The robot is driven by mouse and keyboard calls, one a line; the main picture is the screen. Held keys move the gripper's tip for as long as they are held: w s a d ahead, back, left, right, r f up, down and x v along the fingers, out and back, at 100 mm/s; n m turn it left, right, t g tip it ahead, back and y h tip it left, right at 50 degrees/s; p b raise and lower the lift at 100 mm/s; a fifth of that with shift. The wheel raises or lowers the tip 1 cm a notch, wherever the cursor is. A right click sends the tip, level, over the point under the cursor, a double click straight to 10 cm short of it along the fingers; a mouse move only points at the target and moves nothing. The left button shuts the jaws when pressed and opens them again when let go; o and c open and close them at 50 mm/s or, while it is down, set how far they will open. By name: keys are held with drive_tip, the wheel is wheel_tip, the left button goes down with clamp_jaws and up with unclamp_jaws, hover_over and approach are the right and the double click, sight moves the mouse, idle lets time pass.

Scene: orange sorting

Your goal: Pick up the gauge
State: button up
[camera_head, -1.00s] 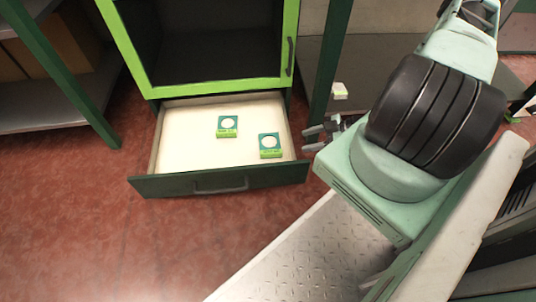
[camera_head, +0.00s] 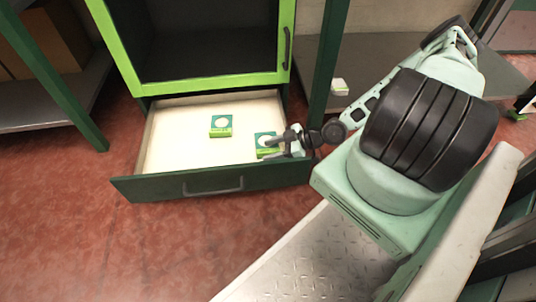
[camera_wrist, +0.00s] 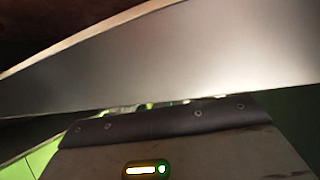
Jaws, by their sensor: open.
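Two green gauges with round white dials lie in the open drawer (camera_head: 165,143) of the cabinet. One gauge (camera_head: 221,126) is near the drawer's middle and shows whole in the head view. The other gauge (camera_head: 264,141) is near the drawer's right front corner, partly covered by my gripper. My gripper (camera_head: 270,147) is open, its fingers pointing left over the right gauge; I cannot tell whether they touch it. In the wrist view neither gauge can be clearly made out.
The drawer's dark front with its handle (camera_head: 213,188) borders the near side. The green-framed cabinet (camera_head: 200,84) stands above the drawer. A dark green post (camera_head: 328,60) rises right of it. A small white-topped object (camera_head: 339,87) sits behind my arm. Red floor lies open at left.

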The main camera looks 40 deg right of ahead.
drive_tip(key=shift+w+a+f, duration=0.15)
drive_tip(key=shift+w+a, duration=0.05)
drive_tip(key=shift+c, duration=0.3)
clamp_jaws()
